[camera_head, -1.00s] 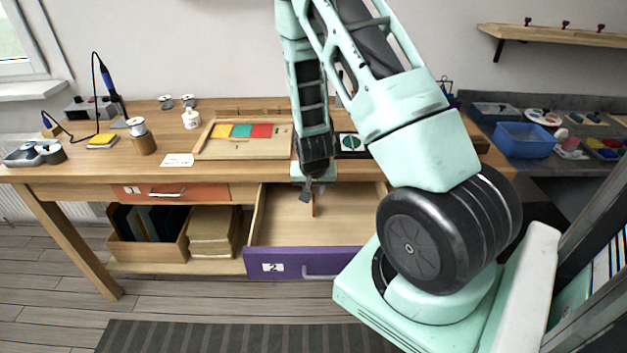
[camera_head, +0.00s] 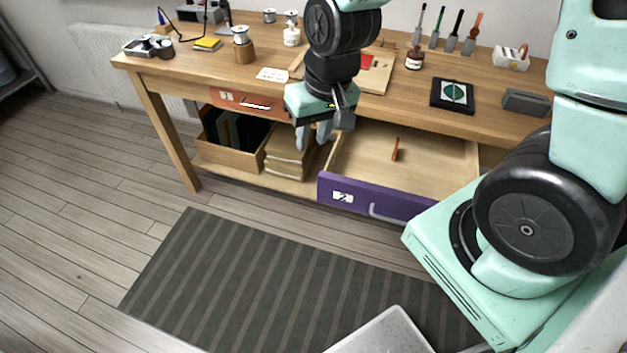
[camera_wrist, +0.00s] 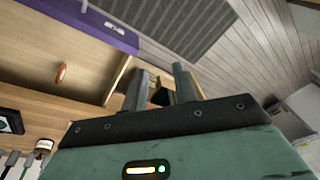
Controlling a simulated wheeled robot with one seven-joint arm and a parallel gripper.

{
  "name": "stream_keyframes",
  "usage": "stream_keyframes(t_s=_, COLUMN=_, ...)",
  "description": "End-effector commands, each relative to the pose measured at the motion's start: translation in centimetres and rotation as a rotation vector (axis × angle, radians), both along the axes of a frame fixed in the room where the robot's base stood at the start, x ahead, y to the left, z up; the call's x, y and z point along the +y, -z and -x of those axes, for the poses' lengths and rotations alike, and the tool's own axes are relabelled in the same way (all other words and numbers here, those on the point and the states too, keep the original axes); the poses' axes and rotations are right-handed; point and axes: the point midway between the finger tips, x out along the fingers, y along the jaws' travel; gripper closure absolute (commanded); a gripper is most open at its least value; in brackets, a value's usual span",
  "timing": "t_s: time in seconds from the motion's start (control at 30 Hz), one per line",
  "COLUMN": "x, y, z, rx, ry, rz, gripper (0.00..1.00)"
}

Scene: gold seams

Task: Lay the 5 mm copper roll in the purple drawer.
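The purple drawer (camera_head: 425,165), labelled 2, is pulled open under the bench. A small slim copper-orange piece (camera_head: 396,148), which looks like the copper roll, lies inside on the drawer's pale floor. It also shows in the wrist view (camera_wrist: 61,73), apart from every wall; its 5 mm marking is not readable. My gripper (camera_head: 313,138) is left of the drawer, in front of the bench edge, with its fingers pointing down. In the wrist view my gripper's two fingers (camera_wrist: 162,72) stand apart with nothing between them.
The orange drawer (camera_head: 247,103), labelled 1, is shut. A wooden box of dark folders (camera_head: 235,135) and a stack of tan boards (camera_head: 288,155) sit on the shelf below. A striped mat (camera_head: 270,280) lies on clear floor. Bottles and tools stand on the bench top (camera_head: 480,115).

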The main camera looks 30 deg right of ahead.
Motion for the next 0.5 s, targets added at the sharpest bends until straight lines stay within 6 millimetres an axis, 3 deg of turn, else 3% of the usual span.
stream_keyframes(t_s=0.03, x=3.3, y=-1.9, z=2.6, rx=0.011, ry=-0.152, rz=0.001, gripper=0.72)
stream_keyframes(t_s=0.1, x=6.3, y=-3.7, z=6.4, rx=0.039, ry=-0.335, rz=0.020, gripper=0.72)
stream_keyframes(t_s=0.23, x=8.7, y=-5.8, z=11.8, rx=0.074, ry=-0.578, rz=0.070, gripper=0.72)
stream_keyframes(t_s=0.37, x=9.1, y=-6.6, z=14.5, rx=0.091, ry=-0.692, rz=0.107, gripper=0.72)
stream_keyframes(t_s=0.5, x=9.2, y=-6.8, z=15.0, rx=0.096, ry=-0.715, rz=0.116, gripper=0.72)
